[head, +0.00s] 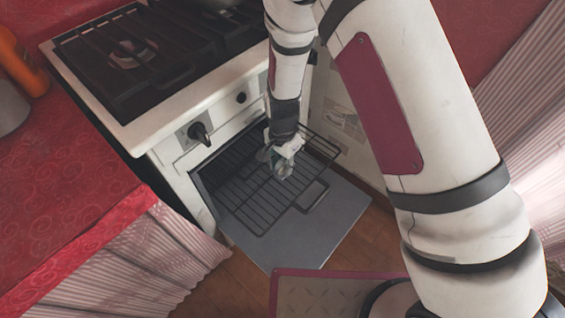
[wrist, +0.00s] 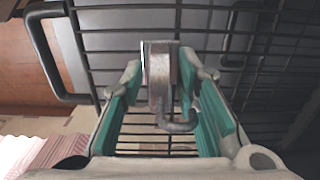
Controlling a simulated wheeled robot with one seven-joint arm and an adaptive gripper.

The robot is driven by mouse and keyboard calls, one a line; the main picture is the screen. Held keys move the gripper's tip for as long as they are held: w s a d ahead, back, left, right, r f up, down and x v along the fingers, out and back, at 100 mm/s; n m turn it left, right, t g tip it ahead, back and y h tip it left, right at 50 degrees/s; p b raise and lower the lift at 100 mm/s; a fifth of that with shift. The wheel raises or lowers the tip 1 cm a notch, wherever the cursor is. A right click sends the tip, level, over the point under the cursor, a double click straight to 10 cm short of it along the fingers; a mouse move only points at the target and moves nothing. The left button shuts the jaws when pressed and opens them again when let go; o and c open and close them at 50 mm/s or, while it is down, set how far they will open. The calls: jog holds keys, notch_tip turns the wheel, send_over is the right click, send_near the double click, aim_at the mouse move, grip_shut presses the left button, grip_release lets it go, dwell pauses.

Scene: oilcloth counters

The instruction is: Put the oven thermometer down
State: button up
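The oven thermometer (wrist: 160,78) is a small grey metal piece with a bent hook at its lower end. In the wrist view it stands between the two teal-padded fingers of my gripper (wrist: 163,88), with narrow gaps showing on both sides. My gripper looks open around it, over the dark wire oven rack (wrist: 110,42). In the head view my gripper (head: 279,172) is low over the rack (head: 262,208), in front of the oven opening. I cannot make out the thermometer clearly there. Whether it touches the rack is hard to tell.
The oven door (head: 310,240) is folded down below the rack. A dark loop handle (head: 312,196) shows near the rack's front. The stove top (head: 140,50) is above. A red-covered counter (head: 60,180) stands at the left, with wooden floor (head: 245,280) in front.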

jog(key=shift+r, duration=0.15)
notch_tip(320, 180, up, 12)
jog(key=p, duration=0.2)
jog(key=shift+p, duration=0.4)
jog(key=s+d+r+n, duration=0.1)
jog(key=s+d+r, duration=0.25)
jog(key=r, duration=0.35)
jog(key=s+d+r+n+y, duration=0.1)
jog(key=s+d+r, duration=0.1)
jog(key=d+r, duration=0.4)
jog(key=s+d+r+n, duration=0.1)
jog(key=s+d+r, duration=0.2)
jog(key=r, duration=0.5)
jog(key=s+d+r+n, duration=0.2)
jog(key=s+d, duration=0.3)
jog(key=s, duration=0.5)
jog(key=s+d+r+n+t+h, duration=0.1)
jog(key=s+d+r, duration=0.3)
jog(key=s, duration=0.6)
jog(key=shift+s+d+r+n, duration=0.2)
jog(key=shift+s+d+n, duration=0.15)
jog(key=shift+n, duration=0.35)
jog(key=shift+w, duration=0.1)
